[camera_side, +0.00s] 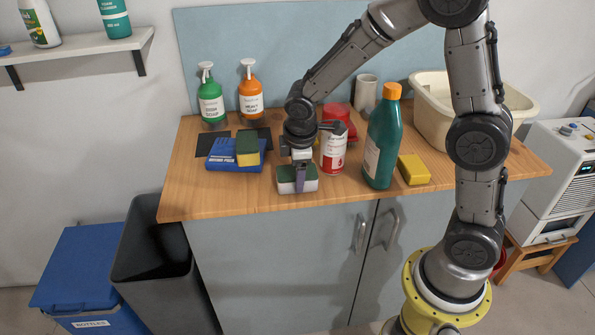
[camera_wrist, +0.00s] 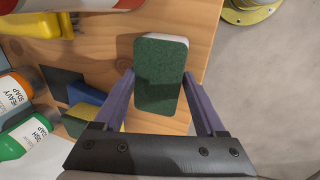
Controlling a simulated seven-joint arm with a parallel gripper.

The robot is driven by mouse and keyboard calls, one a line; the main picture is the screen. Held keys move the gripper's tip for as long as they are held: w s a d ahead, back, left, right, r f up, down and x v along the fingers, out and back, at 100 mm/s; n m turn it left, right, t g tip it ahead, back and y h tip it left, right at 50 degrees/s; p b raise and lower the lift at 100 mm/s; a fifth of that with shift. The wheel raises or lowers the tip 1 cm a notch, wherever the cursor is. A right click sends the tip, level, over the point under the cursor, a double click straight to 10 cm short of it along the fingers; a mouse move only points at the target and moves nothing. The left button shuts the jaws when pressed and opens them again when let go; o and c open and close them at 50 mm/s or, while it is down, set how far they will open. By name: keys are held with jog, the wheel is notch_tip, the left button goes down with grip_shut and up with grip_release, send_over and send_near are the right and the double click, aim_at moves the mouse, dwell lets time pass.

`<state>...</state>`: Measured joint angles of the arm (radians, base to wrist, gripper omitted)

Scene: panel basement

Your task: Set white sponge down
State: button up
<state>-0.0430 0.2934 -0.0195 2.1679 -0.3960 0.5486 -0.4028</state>
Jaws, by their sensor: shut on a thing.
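The white sponge (camera_side: 285,186) has a dark green scouring top and is at the counter's front edge. It also shows in the wrist view (camera_wrist: 160,60), green face towards the camera. My gripper (camera_side: 299,180) points down and is shut on this sponge, with one purple finger on each side (camera_wrist: 160,85). The sponge is on or just above the wooden counter (camera_side: 196,196); I cannot tell whether it touches. In the wrist view it reaches close to the counter's edge.
A blue pack (camera_side: 226,163) with a yellow-green sponge (camera_side: 248,150) lies left. A red-and-white can (camera_side: 332,155) stands close on the right, then a tall green bottle (camera_side: 381,140) and a yellow block (camera_side: 413,169). Soap bottles (camera_side: 211,100) and a cream basin (camera_side: 432,112) are behind.

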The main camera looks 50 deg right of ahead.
jog(key=o, duration=1.2)
jog(key=shift+o, duration=0.2)
jog(key=v, duration=1.1)
jog(key=s+r+m+t+y, duration=0.2)
jog(key=s+m, duration=0.6)
jog(key=s, duration=1.1)
jog(key=shift+s+a+r+m+t, duration=0.35)
jog(key=shift+r+m+t, duration=0.05)
jog(key=shift+r+t, duration=0.3)
